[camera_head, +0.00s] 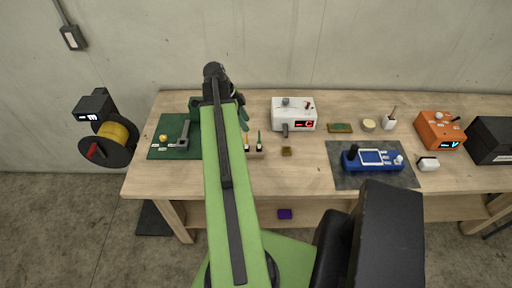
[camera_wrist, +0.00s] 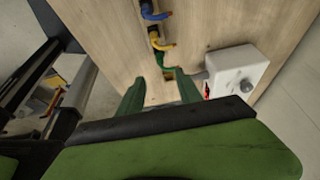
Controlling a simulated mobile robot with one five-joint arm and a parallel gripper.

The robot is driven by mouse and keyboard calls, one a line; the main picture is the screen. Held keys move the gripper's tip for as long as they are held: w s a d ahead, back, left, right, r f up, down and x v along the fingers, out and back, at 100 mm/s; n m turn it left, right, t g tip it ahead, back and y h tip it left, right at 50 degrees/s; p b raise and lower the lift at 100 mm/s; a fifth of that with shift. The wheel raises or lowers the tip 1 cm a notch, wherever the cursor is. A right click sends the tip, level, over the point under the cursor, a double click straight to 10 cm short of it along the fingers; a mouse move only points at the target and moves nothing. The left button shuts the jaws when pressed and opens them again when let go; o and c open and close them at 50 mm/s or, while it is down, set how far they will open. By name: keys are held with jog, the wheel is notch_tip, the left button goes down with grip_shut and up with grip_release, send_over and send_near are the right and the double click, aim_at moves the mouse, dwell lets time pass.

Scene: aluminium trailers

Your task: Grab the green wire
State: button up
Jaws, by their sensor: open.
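The green wire (camera_wrist: 174,70) shows in the wrist view as a short curved piece at the wooden table, just left of a white box. The dark green fingers of my gripper (camera_wrist: 160,84) are apart and empty. The wire appears just beyond the tips, between them and nearer the right finger; I cannot tell the exact gap. A yellow wire (camera_wrist: 160,42) and a blue wire (camera_wrist: 154,12) lie in line farther up that view.
The white box (camera_head: 294,114) with a red display stands on the workbench (camera_head: 310,175) right of my gripper, close to the right finger in the wrist view (camera_wrist: 238,72). A small wooden holder (camera_head: 256,154) is near my arm. A blue device (camera_head: 372,160) sits farther right.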

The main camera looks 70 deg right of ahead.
aim_at(259, 144)
jog(key=b+x, duration=0.2)
jog(key=x, duration=0.1)
jog(key=b+x, duration=0.6)
jog(key=x, duration=0.1)
jog(key=shift+w+a+f, duration=0.2)
jog(key=shift+w, duration=0.2)
jog(key=shift+s+f+b, duration=0.15)
jog(key=shift+f+b, duration=0.1)
jog(key=shift+b, duration=0.15)
jog(key=shift+s+r, duration=0.1)
jog(key=b+x, duration=0.4)
jog(key=x, duration=0.1)
jog(key=shift+d+b, duration=0.2)
jog(key=shift+b, duration=0.15)
grip_shut()
